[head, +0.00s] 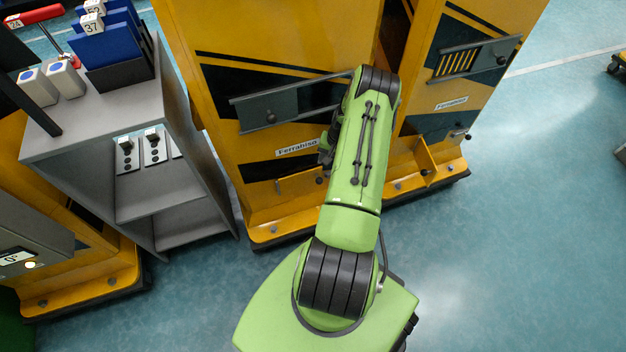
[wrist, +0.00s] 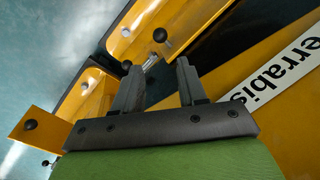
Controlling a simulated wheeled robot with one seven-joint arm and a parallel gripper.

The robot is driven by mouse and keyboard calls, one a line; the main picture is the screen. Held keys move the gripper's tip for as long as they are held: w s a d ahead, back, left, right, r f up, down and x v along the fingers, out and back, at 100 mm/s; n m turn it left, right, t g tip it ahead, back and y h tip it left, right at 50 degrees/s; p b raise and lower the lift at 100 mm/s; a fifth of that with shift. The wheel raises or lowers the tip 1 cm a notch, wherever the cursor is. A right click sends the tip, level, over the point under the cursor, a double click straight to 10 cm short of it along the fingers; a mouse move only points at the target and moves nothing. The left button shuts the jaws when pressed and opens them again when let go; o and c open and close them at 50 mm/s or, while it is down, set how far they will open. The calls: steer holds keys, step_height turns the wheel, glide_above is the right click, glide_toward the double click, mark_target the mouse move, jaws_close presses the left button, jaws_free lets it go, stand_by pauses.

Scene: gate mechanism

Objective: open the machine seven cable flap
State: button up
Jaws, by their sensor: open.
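My gripper (wrist: 156,78) shows in the wrist view with its two grey fingers spread apart, in front of a yellow machine face with a black stripe. A small silver pin-like part (wrist: 150,63) shows near the left fingertip; I cannot tell whether they touch. In the head view my green arm hides most of the gripper. A small yellow flap-like plate (head: 300,184) sits low on the middle machine (head: 225,130), left of my arm. I see no number seven, so I cannot tell which plate is the machine seven cable flap.
A second yellow machine (head: 480,40) stands to the right, with a yellow plate (head: 426,157) low on it. A grey shelf unit (head: 175,200) stands to the left. In the wrist view a yellow bracket (wrist: 45,128) with a black knob juts out left.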

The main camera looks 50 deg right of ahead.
mark_target(320, 179)
steer(key=f+b, duration=0.1)
steer(key=f, duration=0.3)
steer(key=w+f+b, duration=0.1)
steer(key=f+b, duration=0.1)
steer(key=f, duration=0.2)
steer(key=w+a+f+b, duration=0.1)
steer(key=f, duration=0.4)
steer(key=shift+w+f, duration=0.1)
steer(key=shift+w, duration=0.1)
steer(key=shift+c, duration=0.4)
jaws_close()
